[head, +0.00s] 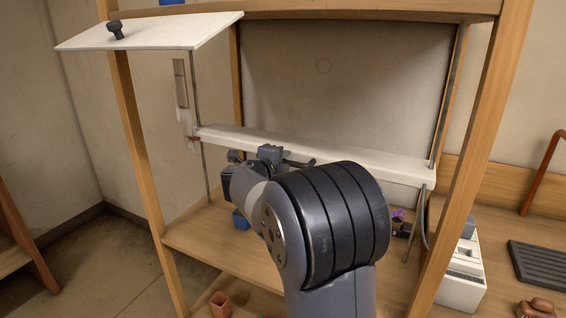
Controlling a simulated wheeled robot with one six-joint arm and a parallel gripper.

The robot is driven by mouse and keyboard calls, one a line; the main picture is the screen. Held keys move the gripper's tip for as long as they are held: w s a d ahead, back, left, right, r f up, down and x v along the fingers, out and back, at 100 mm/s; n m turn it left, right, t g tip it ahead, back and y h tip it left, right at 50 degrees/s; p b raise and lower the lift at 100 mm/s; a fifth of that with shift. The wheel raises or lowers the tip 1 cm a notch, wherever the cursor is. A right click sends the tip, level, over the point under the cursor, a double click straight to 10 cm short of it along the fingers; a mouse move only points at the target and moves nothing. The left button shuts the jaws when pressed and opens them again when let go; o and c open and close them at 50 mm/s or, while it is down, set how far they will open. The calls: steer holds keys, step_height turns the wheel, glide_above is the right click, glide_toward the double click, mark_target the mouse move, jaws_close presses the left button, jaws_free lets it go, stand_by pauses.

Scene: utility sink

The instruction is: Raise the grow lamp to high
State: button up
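The grow lamp (345,152) is a long white bar running level between two upright metal rods in a wooden shelf frame. It sits around the middle height of the open bay. A small red mark (194,138) shows at its left end, beside a narrow pale plate (181,85) that stands upright. A dark curved piece (300,163) shows at the lamp's front edge. My gripper (253,156) is in front of the lamp's left half, close to its front edge. My arm hides part of the lamp, and I cannot tell whether the gripper touches it or is open.
A white flap (150,31) with a black knob juts out at the upper left. Wooden posts (480,130) frame the bay. A reddish cup (221,304) and a blue object (240,219) are low down. A white box (462,270) and a dark ridged tray (540,268) stand at right.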

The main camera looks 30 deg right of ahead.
jaws_close()
steer(key=shift+r, duration=0.1)
stand_by(0.3)
step_height(320, 180, up, 20)
steer(key=p, duration=2)
steer(key=shift+r, duration=0.3)
steer(key=shift+o, duration=0.3)
jaws_free()
steer(key=shift+o, duration=0.4)
steer(key=shift+a, duration=0.1)
